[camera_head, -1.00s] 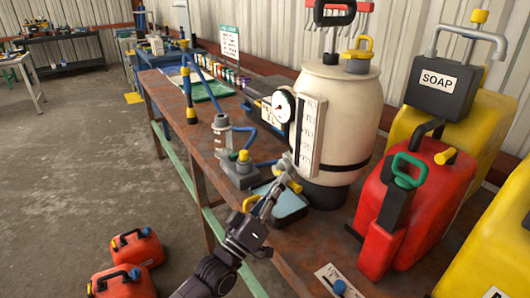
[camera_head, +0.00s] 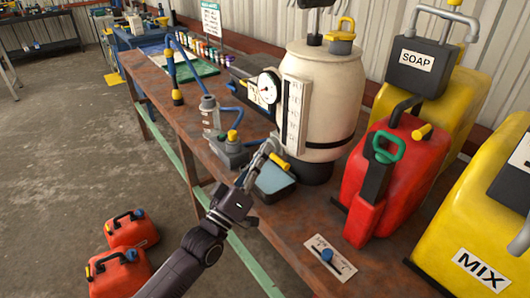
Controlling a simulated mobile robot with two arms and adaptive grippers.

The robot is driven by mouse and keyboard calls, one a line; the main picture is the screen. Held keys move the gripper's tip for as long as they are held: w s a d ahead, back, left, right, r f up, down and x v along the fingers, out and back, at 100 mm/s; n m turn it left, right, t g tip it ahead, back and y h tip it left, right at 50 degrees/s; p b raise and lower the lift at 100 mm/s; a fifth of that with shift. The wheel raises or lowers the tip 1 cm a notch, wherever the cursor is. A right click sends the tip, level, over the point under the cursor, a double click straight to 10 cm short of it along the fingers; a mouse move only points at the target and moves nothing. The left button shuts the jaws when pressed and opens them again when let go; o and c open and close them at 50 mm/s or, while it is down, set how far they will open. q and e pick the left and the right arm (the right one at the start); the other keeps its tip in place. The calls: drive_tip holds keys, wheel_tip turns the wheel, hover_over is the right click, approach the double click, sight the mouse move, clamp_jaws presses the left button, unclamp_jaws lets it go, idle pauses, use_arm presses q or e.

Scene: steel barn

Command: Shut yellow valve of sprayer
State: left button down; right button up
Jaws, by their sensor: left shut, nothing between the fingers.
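The sprayer (camera_head: 334,95) is a cream tank with a black base, a pressure gauge (camera_head: 268,86) and a white scale strip, standing on the rusty bench. My left gripper (camera_head: 268,150) is shut and empty at the lower left front of the tank. A small yellow part (camera_head: 282,161) shows right beside its fingers, low on the tank. It may be the valve, but the fingers cover much of it. I cannot tell whether they touch it. A yellow handle (camera_head: 342,36) sits on top of the tank. My right gripper is out of view.
A grey block with a yellow knob (camera_head: 233,135) and a blue-topped tray (camera_head: 274,178) sit close to my left gripper. A red can (camera_head: 397,170) and yellow cans (camera_head: 480,220) stand to the right. Red cans (camera_head: 130,228) are on the floor.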

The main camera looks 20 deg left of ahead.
use_arm(q)
drive_tip(key=s+a+f+b, duration=0.1)
drive_tip(key=s+a+f, duration=0.3)
drive_tip(key=s+f, duration=0.1)
drive_tip(key=shift+s+a+b, duration=0.35)
drive_tip(key=shift+a+b, duration=0.05)
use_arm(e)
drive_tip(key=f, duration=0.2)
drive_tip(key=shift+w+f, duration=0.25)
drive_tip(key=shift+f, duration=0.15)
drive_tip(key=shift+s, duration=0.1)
